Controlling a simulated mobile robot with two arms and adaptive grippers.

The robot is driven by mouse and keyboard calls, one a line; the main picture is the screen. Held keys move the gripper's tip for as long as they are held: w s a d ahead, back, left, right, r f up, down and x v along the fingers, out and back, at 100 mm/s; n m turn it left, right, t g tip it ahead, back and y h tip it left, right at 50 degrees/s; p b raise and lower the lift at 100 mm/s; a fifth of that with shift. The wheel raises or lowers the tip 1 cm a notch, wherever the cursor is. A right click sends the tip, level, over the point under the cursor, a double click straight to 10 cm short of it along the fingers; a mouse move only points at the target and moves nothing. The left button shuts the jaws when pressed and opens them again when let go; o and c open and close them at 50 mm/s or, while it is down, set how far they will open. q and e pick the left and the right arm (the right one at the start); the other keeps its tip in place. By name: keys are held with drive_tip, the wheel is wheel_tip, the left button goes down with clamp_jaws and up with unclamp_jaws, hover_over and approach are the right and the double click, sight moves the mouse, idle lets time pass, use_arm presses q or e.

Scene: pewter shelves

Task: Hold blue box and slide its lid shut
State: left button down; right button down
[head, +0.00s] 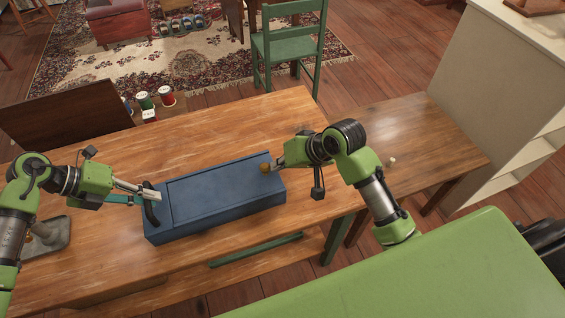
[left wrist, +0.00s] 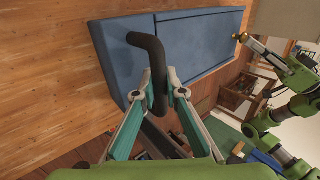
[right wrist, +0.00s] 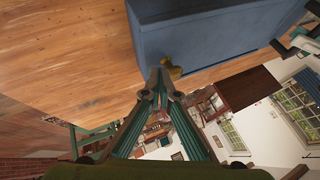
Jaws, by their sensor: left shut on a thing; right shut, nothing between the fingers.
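The blue box (head: 215,222) lies lengthwise on the wooden table, with its flat blue lid (head: 218,188) on top. A dark curved handle (head: 151,209) stands at the box's left end. My left gripper (head: 149,193) is shut on this handle, also seen in the left wrist view (left wrist: 158,85). A brass knob (head: 265,169) sits at the lid's right end. My right gripper (head: 275,164) is shut and empty, its tips close beside the knob, as the right wrist view (right wrist: 160,75) shows. Whether they touch the knob, and whether any gap remains at the lid's edge, I cannot tell.
The wooden table (head: 105,265) is clear in front of the box. A grey metal object (head: 52,243) lies at its left. Several thread spools (head: 166,96) stand behind, beside a dark wooden panel (head: 66,113). A small white item (head: 391,160) lies on the right-hand table (head: 420,145).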

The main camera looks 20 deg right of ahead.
use_arm(q)
drive_tip(key=shift+d, duration=0.15)
use_arm(e)
drive_tip(key=shift+a, duration=0.1)
use_arm(q)
drive_tip(key=c, duration=2)
unclamp_jaws()
use_arm(e)
drive_tip(key=s+d+r, duration=0.5)
drive_tip(key=d+r, duration=0.2)
drive_tip(key=r, duration=0.1)
drive_tip(key=shift+s+d, duration=0.35)
use_arm(q)
drive_tip(key=v, duration=1.2)
